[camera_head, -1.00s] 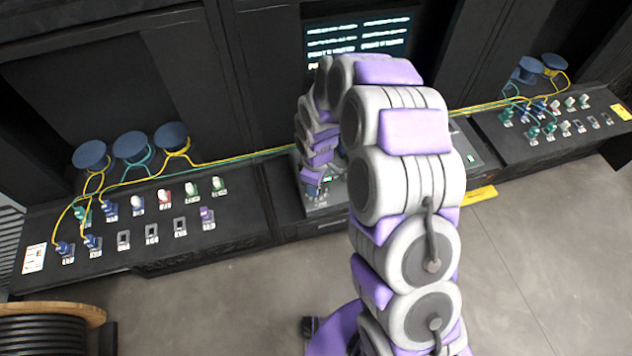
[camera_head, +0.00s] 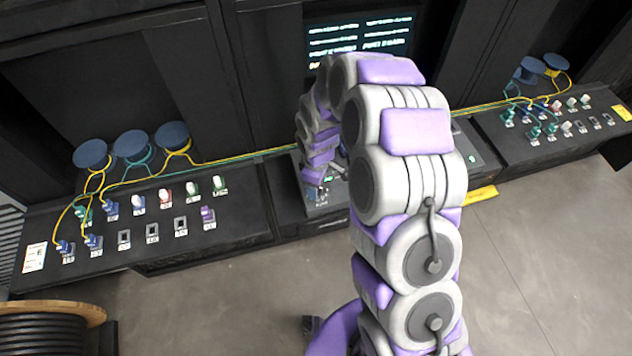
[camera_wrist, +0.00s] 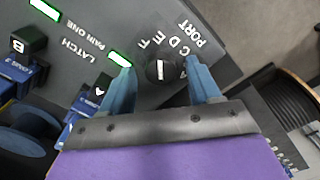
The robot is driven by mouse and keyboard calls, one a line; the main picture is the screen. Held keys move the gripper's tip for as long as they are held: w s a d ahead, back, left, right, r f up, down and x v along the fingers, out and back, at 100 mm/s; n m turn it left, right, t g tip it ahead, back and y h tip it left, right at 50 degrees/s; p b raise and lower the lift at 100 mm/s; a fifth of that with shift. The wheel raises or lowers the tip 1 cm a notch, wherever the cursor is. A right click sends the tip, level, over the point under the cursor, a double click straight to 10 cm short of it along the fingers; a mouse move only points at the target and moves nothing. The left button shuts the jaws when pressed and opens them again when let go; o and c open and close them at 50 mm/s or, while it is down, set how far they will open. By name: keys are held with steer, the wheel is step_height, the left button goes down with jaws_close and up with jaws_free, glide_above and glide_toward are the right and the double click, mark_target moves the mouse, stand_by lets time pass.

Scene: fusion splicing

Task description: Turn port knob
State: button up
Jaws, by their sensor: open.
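The port knob (camera_wrist: 160,70) is a round black knob with a white pointer line, on a dark grey panel, in the wrist view. The letters C, D, E, F and the word PORT are printed beside it. My gripper (camera_wrist: 162,82) is open, its two blue fingers on either side of the knob with gaps between; whether they touch the panel I cannot tell. In the head view my arm reaches to the centre console (camera_head: 322,205), and the knob is too small or hidden to make out there.
In the wrist view, black latch handles B (camera_wrist: 28,42) and A (camera_wrist: 85,95) with blue connectors lie left of the knob. Green lit bars mark the panel. In the head view, a left bench (camera_head: 150,262) holds connectors, and a cable spool (camera_head: 50,312) stands front left.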

step_height(320, 180, up, 17)
steer(key=p, duration=0.1)
steer(key=shift+r, duration=0.15)
steer(key=shift+a, duration=0.1)
stand_by(0.5)
steer(key=s+d+r+m+b, duration=0.25)
steer(key=s+d, duration=0.25)
steer(key=s, duration=0.3)
steer(key=s+d+r+m+b, duration=0.1)
steer(key=s+d+r+m, duration=0.25)
steer(key=s, duration=0.45)
steer(key=s+d+f+m+g+b, duration=0.1)
steer(key=s+m, duration=0.3)
steer(key=s, duration=0.4)
steer(key=s+d+f+m+b, duration=0.1)
steer(key=s+d+m, duration=0.2)
steer(key=s, duration=0.5)
steer(key=shift+s+d+m+g, duration=0.25)
steer(key=shift+d+m+g, duration=0.15)
steer(key=shift+d, duration=0.45)
